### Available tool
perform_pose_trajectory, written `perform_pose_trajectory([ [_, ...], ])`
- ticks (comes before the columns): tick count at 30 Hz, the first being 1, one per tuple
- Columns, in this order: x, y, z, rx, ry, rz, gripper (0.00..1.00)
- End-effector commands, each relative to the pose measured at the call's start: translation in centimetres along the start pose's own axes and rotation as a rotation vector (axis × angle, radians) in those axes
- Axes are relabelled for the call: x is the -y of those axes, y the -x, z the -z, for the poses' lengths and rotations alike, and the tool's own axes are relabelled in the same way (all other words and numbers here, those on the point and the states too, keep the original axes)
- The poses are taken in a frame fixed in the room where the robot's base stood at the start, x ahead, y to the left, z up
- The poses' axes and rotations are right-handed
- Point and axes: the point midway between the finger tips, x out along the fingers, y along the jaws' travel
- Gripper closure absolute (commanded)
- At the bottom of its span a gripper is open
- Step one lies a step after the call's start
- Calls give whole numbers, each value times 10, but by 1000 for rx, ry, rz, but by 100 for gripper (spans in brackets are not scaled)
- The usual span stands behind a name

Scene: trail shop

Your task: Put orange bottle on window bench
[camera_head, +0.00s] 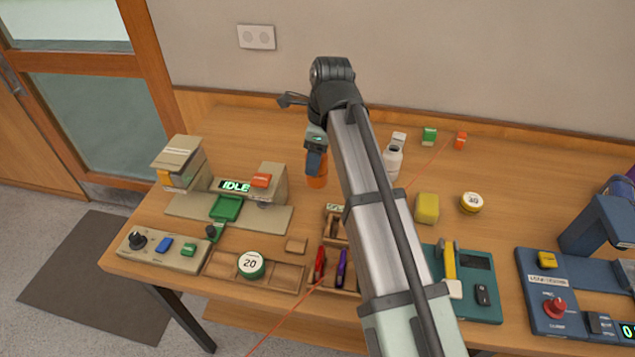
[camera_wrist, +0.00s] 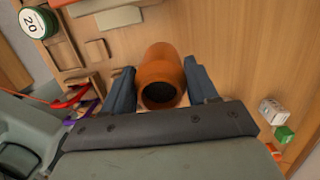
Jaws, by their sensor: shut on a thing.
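The orange bottle (camera_head: 317,172) is in my gripper (camera_head: 316,165) above the wooden bench, left of the arm in the head view. My arm and the gripper hide part of the bottle there. In the wrist view the orange bottle (camera_wrist: 162,75) lies between the two blue-grey fingers of my gripper (camera_wrist: 162,90), with its dark round opening facing the camera. The fingers are shut on it. I cannot tell whether its base touches the wood. No thing labelled as a window bench can be made out; a glazed door (camera_head: 90,110) stands at the left.
A beige machine reading IDLE (camera_head: 235,187) and a control box (camera_head: 160,250) stand left of the bottle. A white bottle (camera_head: 392,160), a yellow block (camera_head: 427,208) and a round tin (camera_head: 471,203) are to the right. A compartment tray (camera_head: 255,285) is in front. The back left of the bench (camera_head: 250,125) is clear.

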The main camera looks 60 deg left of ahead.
Motion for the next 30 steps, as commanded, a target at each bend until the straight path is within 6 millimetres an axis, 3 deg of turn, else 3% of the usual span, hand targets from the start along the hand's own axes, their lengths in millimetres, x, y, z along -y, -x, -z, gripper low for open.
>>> perform_pose_trajectory([
  [6, -1, -35, 6, -1, 0, -1, 79],
  [19, -1, -74, 12, -1, 0, -1, 79],
  [30, 0, -80, 12, 0, 0, 1, 79],
])
